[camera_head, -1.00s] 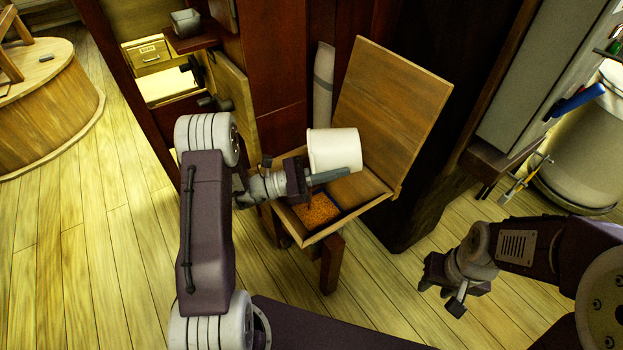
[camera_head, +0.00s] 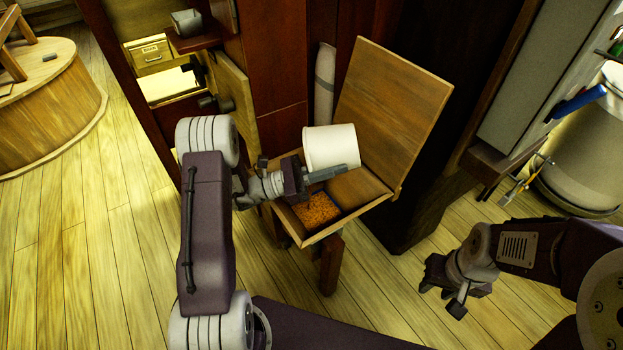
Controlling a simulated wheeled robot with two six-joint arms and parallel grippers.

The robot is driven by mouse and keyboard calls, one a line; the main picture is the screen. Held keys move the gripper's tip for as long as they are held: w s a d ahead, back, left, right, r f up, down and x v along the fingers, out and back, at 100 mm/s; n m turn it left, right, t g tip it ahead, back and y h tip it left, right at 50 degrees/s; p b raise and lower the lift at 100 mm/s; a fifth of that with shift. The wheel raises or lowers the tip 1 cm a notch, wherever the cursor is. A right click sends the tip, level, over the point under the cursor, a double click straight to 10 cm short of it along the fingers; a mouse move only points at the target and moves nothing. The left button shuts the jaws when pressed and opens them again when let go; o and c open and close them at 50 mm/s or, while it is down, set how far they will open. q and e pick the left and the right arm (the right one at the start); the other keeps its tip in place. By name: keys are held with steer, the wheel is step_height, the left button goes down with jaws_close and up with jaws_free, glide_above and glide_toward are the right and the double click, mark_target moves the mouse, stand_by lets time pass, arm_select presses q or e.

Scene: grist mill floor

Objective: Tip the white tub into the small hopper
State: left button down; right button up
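The white tub (camera_head: 331,146) is in my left gripper (camera_head: 322,174), above the small hopper. The tub looks close to upright with a slight tilt; its inside is hidden from this view. One finger of the gripper lies along the tub's near side. The small wooden hopper (camera_head: 347,222) is open, with its wooden lid (camera_head: 392,110) raised at the back right. Orange-brown grain (camera_head: 316,209) lies in the hopper's left part. My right gripper (camera_head: 447,285) is empty over the floor at the right; its fingers look apart.
A dark wooden cabinet (camera_head: 279,60) stands behind the hopper, with a pale rolled thing (camera_head: 325,85) beside it. A dark post (camera_head: 420,205) stands right of the hopper. A round wooden platform (camera_head: 48,105) is at far left. The plank floor (camera_head: 90,260) is clear at left.

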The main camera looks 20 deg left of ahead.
arm_select(q)
steer(key=shift+s+a+r+t+h, duration=0.1)
steer(key=shift+a+r+t+h, duration=0.35)
steer(key=shift+r, duration=0.2)
arm_select(e)
steer(key=shift+w+d, duration=0.2)
steer(key=shift+d, duration=0.1)
stand_by(0.8)
arm_select(q)
steer(key=shift+d, duration=0.1)
